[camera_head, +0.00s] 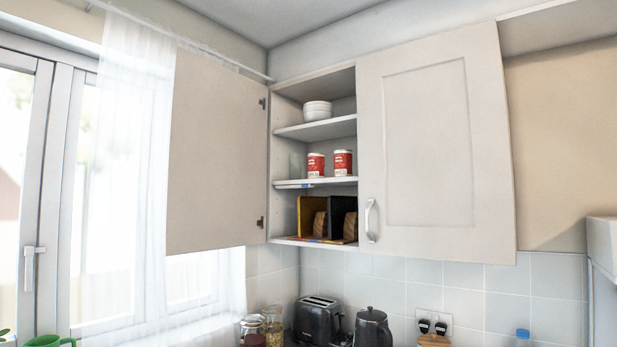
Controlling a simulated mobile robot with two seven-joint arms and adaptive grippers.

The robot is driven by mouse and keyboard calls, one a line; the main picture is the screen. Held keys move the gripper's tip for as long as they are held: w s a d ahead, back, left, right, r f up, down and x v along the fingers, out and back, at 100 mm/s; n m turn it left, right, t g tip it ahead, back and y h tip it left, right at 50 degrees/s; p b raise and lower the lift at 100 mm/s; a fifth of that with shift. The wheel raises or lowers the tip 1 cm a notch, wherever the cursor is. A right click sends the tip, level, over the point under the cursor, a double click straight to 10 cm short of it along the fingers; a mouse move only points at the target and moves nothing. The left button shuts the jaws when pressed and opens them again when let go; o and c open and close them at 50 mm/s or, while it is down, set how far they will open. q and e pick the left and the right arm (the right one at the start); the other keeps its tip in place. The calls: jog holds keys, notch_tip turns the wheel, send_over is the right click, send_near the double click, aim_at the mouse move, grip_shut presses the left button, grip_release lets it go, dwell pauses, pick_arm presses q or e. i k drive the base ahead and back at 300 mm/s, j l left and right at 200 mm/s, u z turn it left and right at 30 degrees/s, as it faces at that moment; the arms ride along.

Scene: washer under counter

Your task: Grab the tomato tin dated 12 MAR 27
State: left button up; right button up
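Two red tins with white lids stand upright side by side on a middle shelf of the open wall cupboard, the left tin (316,165) and the right tin (342,163). They look alike from here. Each has white lettering too small to read, so I cannot tell which one bears the date 12 MAR 27. Neither of my grippers is in view.
The cupboard's left door (215,155) stands open; its right door (430,140) is shut. White bowls (317,111) sit above the tins, yellow and dark boxes (343,217) below. A toaster (316,318), kettle (372,328) and jars (272,325) stand below the cupboard.

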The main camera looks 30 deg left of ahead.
aim_at(342, 158)
jog(key=i+j+u, duration=0.1)
jog(key=j, duration=0.35)
jog(key=i+j, duration=0.15)
jog(key=j, duration=0.25)
jog(key=i+j+u, duration=0.15)
jog(key=j, duration=0.3)
jog(key=i+j, duration=0.15)
jog(key=j, duration=0.25)
jog(key=i+j+u, duration=0.15)
jog(key=j, duration=0.25)
